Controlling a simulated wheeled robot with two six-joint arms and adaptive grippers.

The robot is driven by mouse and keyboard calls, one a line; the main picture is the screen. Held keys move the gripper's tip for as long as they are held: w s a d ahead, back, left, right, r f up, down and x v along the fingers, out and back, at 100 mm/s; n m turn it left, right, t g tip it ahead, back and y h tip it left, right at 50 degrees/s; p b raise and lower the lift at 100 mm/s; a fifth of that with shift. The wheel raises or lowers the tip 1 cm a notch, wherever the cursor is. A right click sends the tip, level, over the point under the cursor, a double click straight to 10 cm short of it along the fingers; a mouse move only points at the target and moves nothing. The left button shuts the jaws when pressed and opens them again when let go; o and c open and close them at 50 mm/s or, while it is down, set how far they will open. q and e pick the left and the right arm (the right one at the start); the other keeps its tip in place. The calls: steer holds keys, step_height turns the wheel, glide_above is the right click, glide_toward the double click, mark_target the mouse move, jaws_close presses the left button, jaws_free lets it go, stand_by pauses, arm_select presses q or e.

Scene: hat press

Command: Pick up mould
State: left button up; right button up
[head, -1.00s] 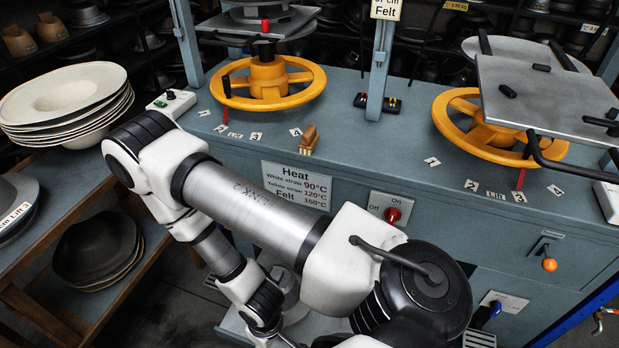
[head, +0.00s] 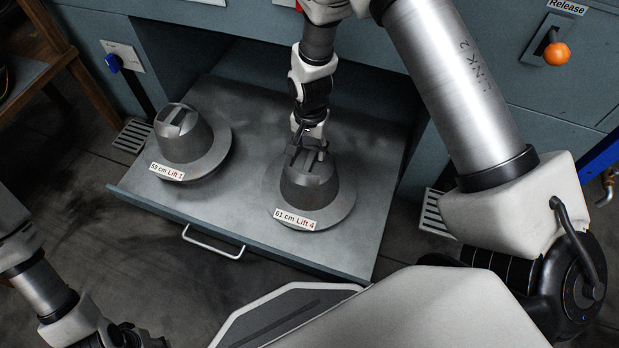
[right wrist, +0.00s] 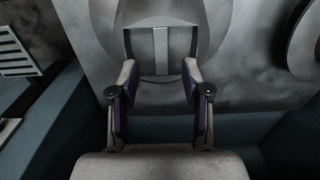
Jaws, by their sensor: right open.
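Two grey metal hat moulds stand upright on the pulled-out drawer (head: 245,205). The mould labelled 59 cm Lift 1 (head: 190,143) is on the left. The mould labelled 61 cm Lift 4 (head: 308,190) is on the right. My right gripper (head: 306,150) points down at the top of the 61 cm mould. In the right wrist view my right gripper (right wrist: 160,85) is open, with its fingers on either side of the bar (right wrist: 161,50) on that mould's top. I cannot tell whether they touch it. My left gripper (head: 135,338) is at the lower left, partly cut off, its jaws unclear.
The drawer has a white handle (head: 212,243) at its front edge. An orange-knobbed release lever (head: 556,53) is on the cabinet at upper right. A wooden shelf leg (head: 88,85) stands at the left. The drawer is bare between and around the moulds.

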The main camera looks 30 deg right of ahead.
mark_target(309, 160)
step_height(309, 160, down, 6)
steer(key=b, duration=0.3)
steer(key=shift+f+b, duration=0.1)
steer(key=shift+b, duration=0.3)
jaws_close()
steer(key=shift+r, duration=0.2)
